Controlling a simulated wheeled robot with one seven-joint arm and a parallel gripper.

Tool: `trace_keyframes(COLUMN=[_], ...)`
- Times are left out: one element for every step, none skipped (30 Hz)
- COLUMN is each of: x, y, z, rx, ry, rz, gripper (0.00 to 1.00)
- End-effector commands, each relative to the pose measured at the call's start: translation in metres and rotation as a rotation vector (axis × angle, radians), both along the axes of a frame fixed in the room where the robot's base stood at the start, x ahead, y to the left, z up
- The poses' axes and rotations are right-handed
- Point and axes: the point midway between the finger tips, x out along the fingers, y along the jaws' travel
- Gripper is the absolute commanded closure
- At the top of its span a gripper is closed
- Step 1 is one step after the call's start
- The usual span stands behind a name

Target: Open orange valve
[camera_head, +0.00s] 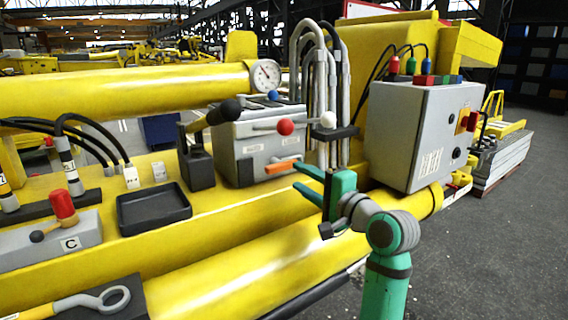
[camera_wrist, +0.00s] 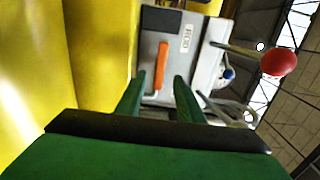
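The orange valve handle (camera_head: 283,167) is on the lower front of a grey valve box (camera_head: 240,150) on the yellow boom. In the wrist view the orange handle (camera_wrist: 160,66) stands lengthwise on the grey box face (camera_wrist: 178,48), ahead of my fingertips and between their lines. My green gripper (camera_head: 304,180) is just to the right of the handle in the head view, its fingers pointing toward the box. The two fingers are apart with nothing between them (camera_wrist: 156,84). The handle appears clear of both fingers, though the exact gap cannot be told.
A red-knobbed lever (camera_head: 285,127) and a white-knobbed lever (camera_head: 328,119) stick out above the handle. Bent grey pipes (camera_head: 322,80) rise behind my gripper. A grey control box (camera_head: 420,135) stands to the right. A black tray (camera_head: 153,208) lies to the left.

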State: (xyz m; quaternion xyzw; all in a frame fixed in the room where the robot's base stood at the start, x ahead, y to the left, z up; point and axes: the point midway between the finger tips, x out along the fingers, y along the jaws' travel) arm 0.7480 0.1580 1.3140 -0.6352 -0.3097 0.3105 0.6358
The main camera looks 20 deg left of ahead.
Motion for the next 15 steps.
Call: trace_keyframes(x=[0.004,0.007,0.012,0.015,0.018,0.023,0.027,0.030,0.034,0.037,0.040,0.043,0.045,0.048,0.051], y=[0.005,0.008,0.013,0.017,0.021,0.026,0.030,0.034,0.041,0.045,0.049,0.054,0.058,0.061,0.065], z=[0.000,0.000,0.000,0.001,0.001,0.000,0.000,0.000,0.000,0.000,0.001,0.001,0.001,0.000,0.000], rx=[-0.001,-0.001,-0.002,-0.001,-0.001,-0.001,-0.001,-0.001,-0.001,-0.001,0.000,-0.001,-0.001,0.000,0.000], ry=[-0.001,0.000,0.000,-0.001,-0.001,0.000,0.000,0.000,0.000,0.000,0.000,-0.001,-0.001,0.000,0.000], rz=[-0.001,-0.001,-0.001,-0.002,-0.002,-0.003,-0.004,-0.004,-0.003,-0.002,-0.001,-0.001,-0.001,-0.001,0.000], gripper=[0.66,0.66,0.66,0.66,0.66,0.66,0.66,0.66,0.66,0.66,0.66,0.66,0.66,0.66,0.66])
